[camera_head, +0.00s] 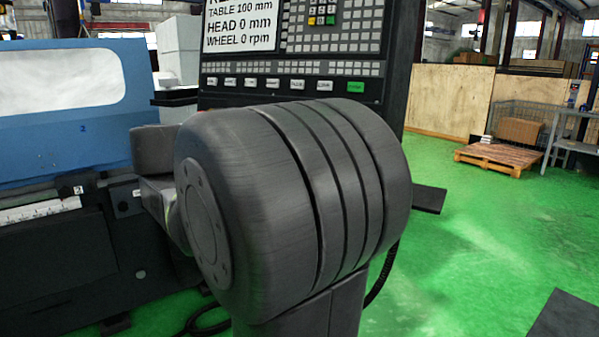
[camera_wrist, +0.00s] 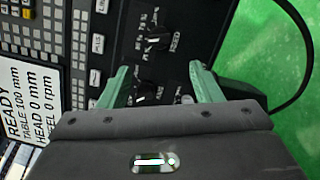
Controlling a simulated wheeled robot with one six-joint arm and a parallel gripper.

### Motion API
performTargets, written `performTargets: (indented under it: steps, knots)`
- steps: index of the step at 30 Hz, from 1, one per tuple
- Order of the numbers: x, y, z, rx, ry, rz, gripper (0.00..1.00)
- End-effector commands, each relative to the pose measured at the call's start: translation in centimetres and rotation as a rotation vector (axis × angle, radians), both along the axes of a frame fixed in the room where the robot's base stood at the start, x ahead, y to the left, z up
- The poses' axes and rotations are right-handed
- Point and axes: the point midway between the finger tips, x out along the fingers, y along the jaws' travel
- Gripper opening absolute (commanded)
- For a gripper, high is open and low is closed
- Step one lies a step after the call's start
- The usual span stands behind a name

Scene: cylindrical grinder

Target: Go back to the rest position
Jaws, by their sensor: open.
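My gripper (camera_wrist: 161,74) shows in the wrist view with its two green fingers apart and nothing between them. It is in front of the grinder's dark control panel (camera_wrist: 111,33), over an area with several knobs. I cannot tell whether the fingertips touch the panel. In the head view the panel (camera_head: 290,92) stands behind my dark arm joint, which hides its lower part. My gripper is hidden in the head view. The panel's display (camera_head: 239,25) reads table 100 mm, head 0 mm, wheel 0 rpm. In the wrist view the display (camera_wrist: 32,103) also reads READY.
The blue grinder body (camera_head: 60,140) with a window is at the left. Green floor (camera_head: 460,270) is open at the right. A wooden pallet (camera_head: 498,157) with a box and a grey metal table (camera_head: 575,135) stand further back. A black cable (camera_wrist: 300,75) curves beside the panel.

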Motion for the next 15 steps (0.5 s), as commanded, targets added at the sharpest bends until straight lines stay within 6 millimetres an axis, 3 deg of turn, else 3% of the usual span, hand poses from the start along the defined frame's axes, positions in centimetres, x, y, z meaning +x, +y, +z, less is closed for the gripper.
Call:
performTargets:
  steps: [2,15]
  knots:
    - [-0.8,0.8,0.2,0.000,0.001,0.003,0.59]
    - [4.0,-3.7,-0.7,-0.001,0.000,-0.005,0.59]
